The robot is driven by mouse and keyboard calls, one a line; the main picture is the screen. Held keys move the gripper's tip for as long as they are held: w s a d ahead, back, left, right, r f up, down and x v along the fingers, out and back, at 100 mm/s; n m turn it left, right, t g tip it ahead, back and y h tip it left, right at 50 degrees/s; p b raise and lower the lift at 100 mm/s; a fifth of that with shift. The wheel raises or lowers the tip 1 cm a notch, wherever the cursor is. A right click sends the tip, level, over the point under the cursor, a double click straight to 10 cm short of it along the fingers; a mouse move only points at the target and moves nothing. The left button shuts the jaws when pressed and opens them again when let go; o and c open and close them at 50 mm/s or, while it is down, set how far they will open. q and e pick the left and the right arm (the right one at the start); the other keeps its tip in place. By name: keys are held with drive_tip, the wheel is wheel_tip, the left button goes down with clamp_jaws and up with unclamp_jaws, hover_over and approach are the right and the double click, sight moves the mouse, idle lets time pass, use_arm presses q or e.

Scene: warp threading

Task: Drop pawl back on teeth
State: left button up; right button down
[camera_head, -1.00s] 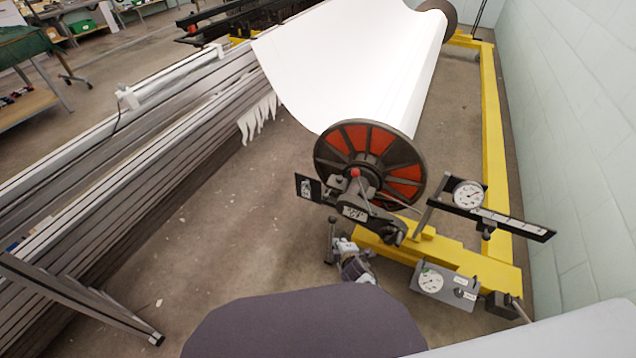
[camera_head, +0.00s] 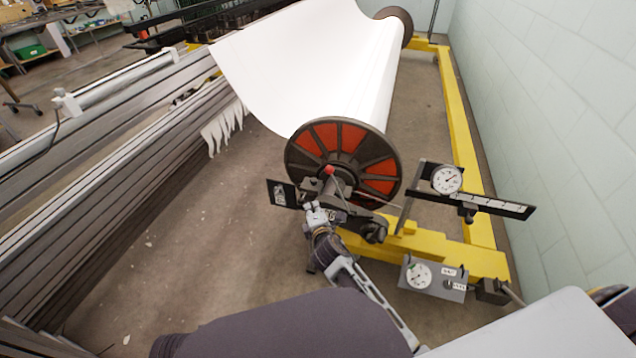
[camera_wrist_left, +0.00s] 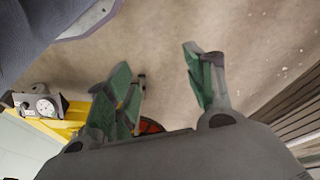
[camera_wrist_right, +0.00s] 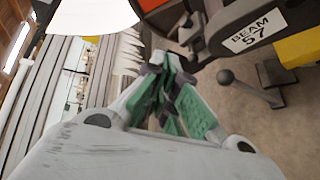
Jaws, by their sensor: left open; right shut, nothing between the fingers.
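The beam's near flange (camera_head: 322,140) is a dark wheel with red panels. In front of it, at the hub, is a small red knob (camera_head: 329,171), seemingly the pawl's handle. The pawl's tip and the teeth are too small and covered to tell apart. My right gripper (camera_head: 316,212) is just below and left of the knob. My left gripper (camera_wrist_left: 163,85) is open and empty over the floor.
A dial gauge (camera_head: 446,180) on a dark arm (camera_head: 495,204) stands right of the wheel. A gauge box (camera_head: 434,278) sits low by the yellow frame (camera_head: 470,258). White cloth (camera_head: 310,60) covers the beam. Bare floor (camera_head: 190,230) lies left, and a wall right.

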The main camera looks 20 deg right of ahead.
use_arm(q)
drive_tip(key=shift+d+b+v, duration=0.2)
drive_tip(key=shift+b+v, duration=1.05)
drive_tip(key=shift+v, duration=0.25)
use_arm(e)
drive_tip(key=shift+n+t, duration=0.6)
drive_tip(key=shift+t, duration=0.2)
drive_tip(key=shift+w+d+r, duration=0.1)
drive_tip(key=shift+w+r, duration=0.15)
drive_tip(key=shift+r, duration=1)
drive_tip(key=shift+w+r, duration=0.2)
drive_tip(key=shift+r, duration=1.05)
use_arm(q)
drive_tip(key=shift+w, duration=0.1)
use_arm(e)
drive_tip(key=shift+w, duration=0.15)
